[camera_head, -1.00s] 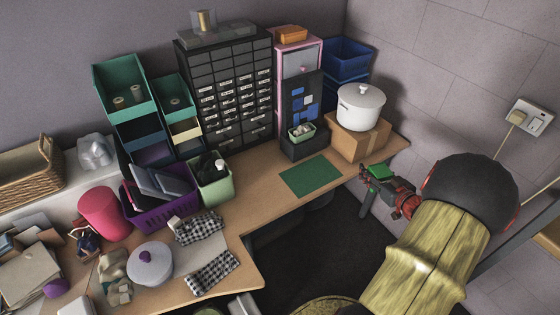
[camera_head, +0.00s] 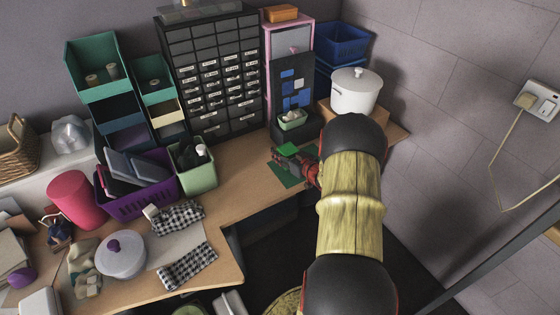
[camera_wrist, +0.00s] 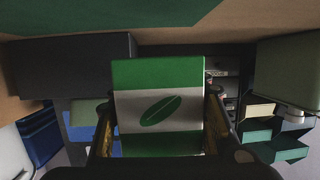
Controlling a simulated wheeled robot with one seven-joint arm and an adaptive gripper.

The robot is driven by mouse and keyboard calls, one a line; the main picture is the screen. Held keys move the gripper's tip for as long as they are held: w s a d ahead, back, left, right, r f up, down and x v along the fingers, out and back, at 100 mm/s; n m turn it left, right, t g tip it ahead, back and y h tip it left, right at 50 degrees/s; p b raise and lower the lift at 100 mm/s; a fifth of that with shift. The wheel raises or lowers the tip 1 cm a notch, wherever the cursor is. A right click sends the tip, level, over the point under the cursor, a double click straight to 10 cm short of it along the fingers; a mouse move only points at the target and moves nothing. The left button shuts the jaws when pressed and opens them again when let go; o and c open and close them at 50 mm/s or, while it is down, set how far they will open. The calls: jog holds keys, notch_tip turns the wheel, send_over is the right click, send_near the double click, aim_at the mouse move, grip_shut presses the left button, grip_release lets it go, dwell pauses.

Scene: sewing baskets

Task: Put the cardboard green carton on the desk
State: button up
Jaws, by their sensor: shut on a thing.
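The green carton (camera_wrist: 160,72) fills the middle of the wrist view, green with a white band and a green leaf mark. My gripper (camera_wrist: 160,110) is shut on it, with a finger at each side. In the head view the carton (camera_head: 288,149) shows as a small green piece at the tip of my gripper (camera_head: 284,157), over the desk (camera_head: 235,192) and the dark green mat (camera_head: 286,176). My arm hides part of the desk and mat. I cannot tell whether the carton touches the desk or mat.
Behind the gripper stand a black box with a small green tray (camera_head: 292,120) and a drawer cabinet (camera_head: 208,75). A white pot (camera_head: 355,92) on a cardboard box is at the right. A light green bin (camera_head: 196,170) stands left. Bare desk lies left of the mat.

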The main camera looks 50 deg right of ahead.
jog(key=shift+w+f, duration=0.4)
jog(key=shift+f, duration=0.05)
jog(key=shift+w+f+b, duration=0.1)
jog(key=shift+f+b, duration=0.6)
jog(key=shift+f, duration=0.9)
jog(key=shift+f, duration=0.1)
jog(key=o, duration=1.3)
jog(key=shift+o, duration=0.4)
